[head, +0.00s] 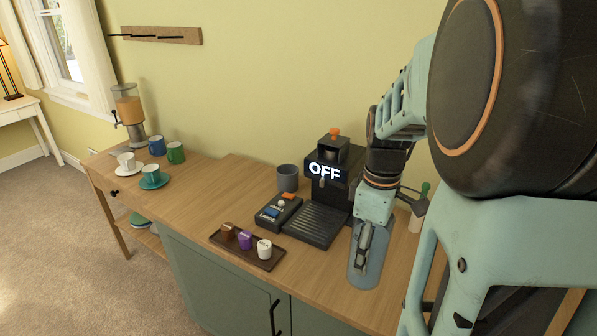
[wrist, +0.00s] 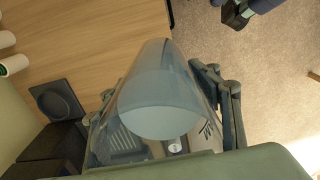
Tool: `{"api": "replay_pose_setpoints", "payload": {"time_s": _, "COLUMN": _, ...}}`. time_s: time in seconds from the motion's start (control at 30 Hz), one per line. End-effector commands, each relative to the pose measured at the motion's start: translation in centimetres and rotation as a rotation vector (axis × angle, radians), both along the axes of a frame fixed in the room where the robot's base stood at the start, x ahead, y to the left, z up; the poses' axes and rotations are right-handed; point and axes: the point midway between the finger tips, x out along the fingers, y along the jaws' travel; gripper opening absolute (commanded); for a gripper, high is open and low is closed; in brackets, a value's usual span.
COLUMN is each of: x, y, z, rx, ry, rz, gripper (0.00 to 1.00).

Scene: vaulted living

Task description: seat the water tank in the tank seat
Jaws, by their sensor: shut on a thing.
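The water tank (head: 369,272) is a clear bluish cylinder near the counter's front edge, right of the drip tray. My gripper (head: 363,248) is shut on it from above. The wrist view shows the tank (wrist: 160,85) upright between my two fingers (wrist: 166,104). Whether its bottom touches the counter I cannot tell. A dark square plate with a round ring, which looks like the tank seat (wrist: 58,101), lies beside the machine in the wrist view, apart from the tank. In the head view my arm hides that spot.
The black coffee machine (head: 325,188) reads OFF, with a drip tray (head: 311,224) in front. A capsule tray (head: 273,262), a control box (head: 270,219) and a grey cup (head: 288,171) stand left. Wood counter (wrist: 110,45) between is clear.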

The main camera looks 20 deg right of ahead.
Motion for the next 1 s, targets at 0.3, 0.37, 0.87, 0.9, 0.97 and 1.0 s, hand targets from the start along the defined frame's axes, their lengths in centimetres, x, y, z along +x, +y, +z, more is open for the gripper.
{"api": "replay_pose_setpoints", "payload": {"time_s": 0.3, "x": 6.1, "y": 6.3, "z": -0.7, "rx": 0.000, "ry": -0.002, "rz": -0.337, "gripper": 0.01}}
{"api": "replay_pose_setpoints", "payload": {"time_s": 0.37, "x": 7.1, "y": 7.6, "z": -0.9, "rx": 0.000, "ry": 0.000, "rz": -0.403, "gripper": 0.01}}
{"api": "replay_pose_setpoints", "payload": {"time_s": 0.87, "x": 11.1, "y": 15.0, "z": -1.9, "rx": 0.000, "ry": -0.002, "rz": -0.748, "gripper": 0.01}}
{"api": "replay_pose_setpoints", "payload": {"time_s": 0.9, "x": 11.2, "y": 15.1, "z": -1.9, "rx": 0.000, "ry": -0.002, "rz": -0.754, "gripper": 0.01}}
{"api": "replay_pose_setpoints", "payload": {"time_s": 0.97, "x": 11.2, "y": 15.1, "z": -1.9, "rx": 0.000, "ry": -0.002, "rz": -0.758, "gripper": 0.01}}
{"api": "replay_pose_setpoints", "payload": {"time_s": 1.0, "x": 11.2, "y": 15.1, "z": -1.9, "rx": 0.000, "ry": -0.002, "rz": -0.759, "gripper": 0.01}}
